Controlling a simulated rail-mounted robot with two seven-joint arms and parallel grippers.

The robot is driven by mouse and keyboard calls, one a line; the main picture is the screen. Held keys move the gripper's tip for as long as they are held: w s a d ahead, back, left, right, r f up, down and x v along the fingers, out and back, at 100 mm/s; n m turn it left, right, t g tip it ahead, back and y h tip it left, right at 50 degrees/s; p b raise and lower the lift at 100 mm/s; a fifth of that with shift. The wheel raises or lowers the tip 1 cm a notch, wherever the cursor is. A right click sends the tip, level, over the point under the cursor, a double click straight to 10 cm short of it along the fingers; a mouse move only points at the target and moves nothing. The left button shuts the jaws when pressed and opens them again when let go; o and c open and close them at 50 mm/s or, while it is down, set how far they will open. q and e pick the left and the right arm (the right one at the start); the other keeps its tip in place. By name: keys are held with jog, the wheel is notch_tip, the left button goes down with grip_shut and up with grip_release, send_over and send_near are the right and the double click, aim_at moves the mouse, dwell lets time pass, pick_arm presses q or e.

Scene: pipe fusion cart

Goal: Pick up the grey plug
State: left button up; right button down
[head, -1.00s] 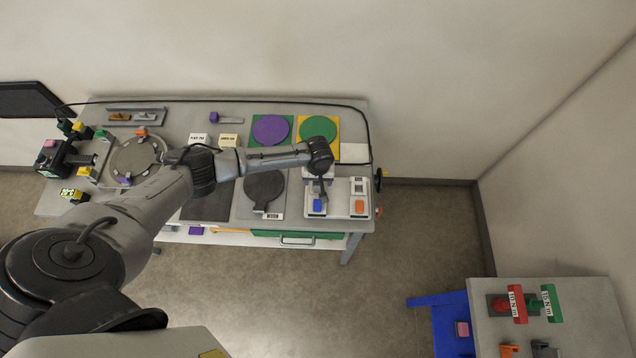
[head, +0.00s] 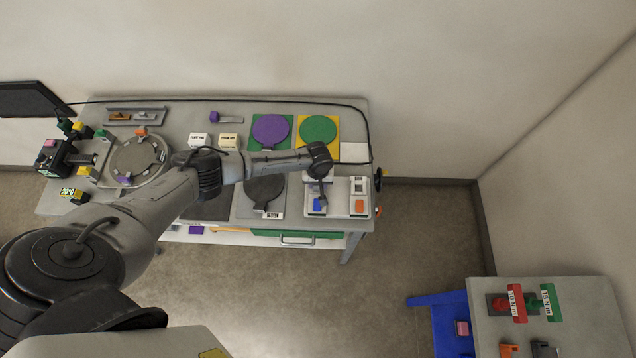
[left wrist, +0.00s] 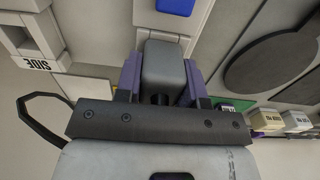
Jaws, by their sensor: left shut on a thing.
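The grey plug (left wrist: 164,66) shows in the left wrist view as a block with rounded edges. It is between the two purple fingers of my left gripper (left wrist: 162,76), which is shut on it. Its far end is close to a pale holder (left wrist: 187,42); I cannot tell whether they touch. In the head view my left gripper (head: 318,188) is over the white fixture at the right end of the cart, and the plug cannot be made out there. My right gripper is not in view.
Purple (head: 271,131) and green (head: 319,129) discs lie behind. A black cable crosses the cart's back and right side.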

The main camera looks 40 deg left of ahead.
pick_arm(q)
jog(key=shift+c, duration=1.4)
